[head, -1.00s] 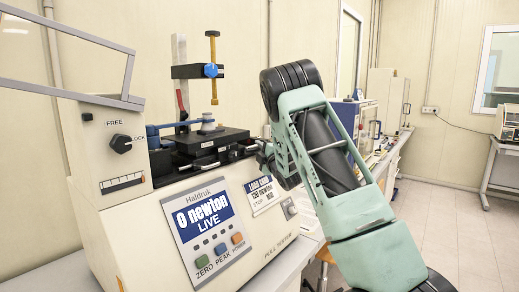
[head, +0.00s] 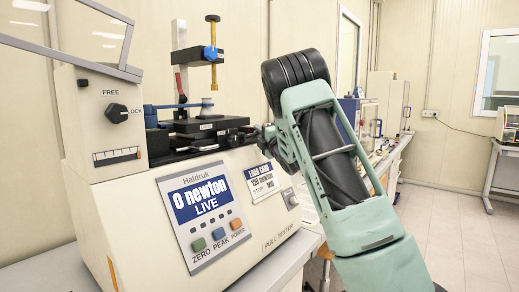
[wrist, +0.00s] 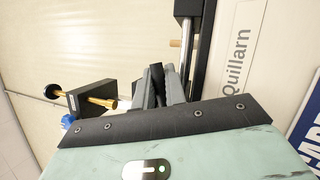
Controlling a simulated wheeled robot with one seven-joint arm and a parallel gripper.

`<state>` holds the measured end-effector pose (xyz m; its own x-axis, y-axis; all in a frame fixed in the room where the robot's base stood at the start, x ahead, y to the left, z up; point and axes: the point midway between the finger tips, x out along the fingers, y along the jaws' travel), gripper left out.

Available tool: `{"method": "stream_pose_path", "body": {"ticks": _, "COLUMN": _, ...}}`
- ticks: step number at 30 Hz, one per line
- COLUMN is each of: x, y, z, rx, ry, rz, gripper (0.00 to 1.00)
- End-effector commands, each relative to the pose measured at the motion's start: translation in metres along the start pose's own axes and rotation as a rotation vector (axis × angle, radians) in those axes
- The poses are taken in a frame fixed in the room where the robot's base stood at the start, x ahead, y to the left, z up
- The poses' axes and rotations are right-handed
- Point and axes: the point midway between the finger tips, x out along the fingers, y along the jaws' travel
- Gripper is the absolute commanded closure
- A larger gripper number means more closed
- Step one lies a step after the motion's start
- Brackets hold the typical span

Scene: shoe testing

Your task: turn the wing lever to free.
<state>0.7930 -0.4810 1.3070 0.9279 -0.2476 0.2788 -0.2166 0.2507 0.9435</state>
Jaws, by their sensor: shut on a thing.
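The wing lever (head: 117,113) is a black knob on the tester's upright left panel in the head view. The word FREE stands above it and LOCK to its right. Its wing appears to point toward the LOCK side. My gripper (head: 262,134) is at the right end of the tester's platform, well apart from that lever. In the wrist view my gripper (wrist: 160,83) has its grey fingers shut on a narrow dark piece (wrist: 157,77). Most of this piece is hidden between the fingers, so I cannot tell what it is. The lever is not seen in the wrist view.
The pull tester (head: 265,220) stands on a bench and its display reads 0 newton. A post with a brass screw (head: 213,55) rises above its black platform (head: 205,126). A raised clear guard (head: 85,30) is at upper left. Open floor lies at the right.

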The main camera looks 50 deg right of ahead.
Motion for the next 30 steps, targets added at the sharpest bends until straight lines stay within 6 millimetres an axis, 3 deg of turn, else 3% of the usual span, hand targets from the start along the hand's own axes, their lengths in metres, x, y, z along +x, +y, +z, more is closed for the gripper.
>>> {"method": "stream_pose_path", "body": {"ticks": 1, "x": -0.003, "y": -0.008, "z": -0.002, "rx": -0.026, "ry": 0.006, "rz": 0.012, "gripper": 1.0}}
{"method": "stream_pose_path", "body": {"ticks": 12, "x": 0.0, "y": 0.005, "z": -0.003, "rx": -0.176, "ry": 0.038, "rz": 0.071, "gripper": 1.0}}
{"method": "stream_pose_path", "body": {"ticks": 30, "x": 0.001, "y": 0.011, "z": -0.003, "rx": -0.217, "ry": 0.048, "rz": 0.084, "gripper": 1.0}}
